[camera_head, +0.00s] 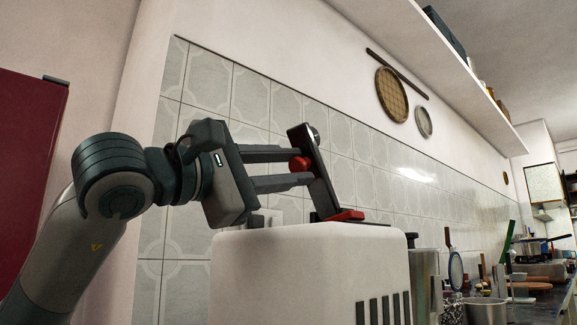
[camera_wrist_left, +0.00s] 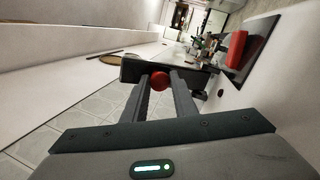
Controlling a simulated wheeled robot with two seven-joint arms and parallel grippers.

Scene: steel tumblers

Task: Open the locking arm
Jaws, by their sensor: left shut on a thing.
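The locking arm (camera_head: 319,185) is a dark flat bar with a red ball knob (camera_head: 299,163), standing tilted above the white appliance (camera_head: 290,250). In the left wrist view the bar (camera_wrist_left: 190,75) runs across beyond my fingers, and the knob (camera_wrist_left: 160,81) shows between them. My left gripper (camera_head: 308,166) comes in from the left, with its fingers above and below the knob, shut on it. A red piece (camera_head: 345,215) lies low beside the bar's foot; it also shows in the left wrist view (camera_wrist_left: 236,50) on a dark plate. My right gripper is not in view.
A steel container (camera_head: 425,270) and a steel tumbler (camera_head: 487,311) stand right of the appliance, before a cluttered counter. The tiled wall (camera_head: 385,190) runs behind. Woven round items (camera_head: 391,95) hang above. The space above the appliance's right side looks free.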

